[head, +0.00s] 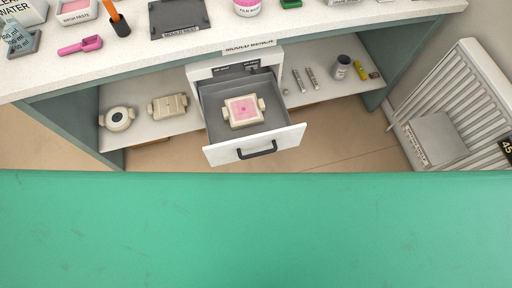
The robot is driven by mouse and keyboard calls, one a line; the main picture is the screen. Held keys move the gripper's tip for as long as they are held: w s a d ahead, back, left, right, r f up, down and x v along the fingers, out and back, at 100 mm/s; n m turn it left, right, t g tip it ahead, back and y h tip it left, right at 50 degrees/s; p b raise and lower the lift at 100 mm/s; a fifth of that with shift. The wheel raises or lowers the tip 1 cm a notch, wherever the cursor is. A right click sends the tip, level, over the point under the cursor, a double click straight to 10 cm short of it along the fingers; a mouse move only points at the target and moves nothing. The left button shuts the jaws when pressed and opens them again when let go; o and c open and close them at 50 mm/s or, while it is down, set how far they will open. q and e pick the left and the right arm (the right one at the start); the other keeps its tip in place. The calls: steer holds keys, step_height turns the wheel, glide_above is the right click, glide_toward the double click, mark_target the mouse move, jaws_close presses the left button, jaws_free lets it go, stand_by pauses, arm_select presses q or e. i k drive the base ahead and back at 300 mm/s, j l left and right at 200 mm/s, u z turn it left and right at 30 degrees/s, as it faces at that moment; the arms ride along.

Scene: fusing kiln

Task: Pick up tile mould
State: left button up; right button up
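A cream square mould with a pink centre and a lug on each side, which looks like the tile mould (243,111), lies in the open grey drawer (218,93) under the bench. The drawer has a white front with a dark handle (258,151). On the shelf to the left are a cream rectangular mould (167,106) and a round mould (117,118) with a dark centre. Neither of my grippers shows in the head view.
A green surface (256,230) fills the near part of the view. The white bench top (215,38) carries a dark mat (180,17), a pink scoop (81,46) and several containers. A grey cup (341,67) stands on the right shelf. A white slatted rack (460,105) is at the right.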

mark_target(243, 111)
steer(key=k+j+z, duration=0.15)
steer(key=j+z, duration=0.25)
steer(key=k+j+z, duration=0.15)
steer(key=z, duration=0.2)
steer(key=k+j+z, duration=0.2)
steer(key=z, duration=0.2)
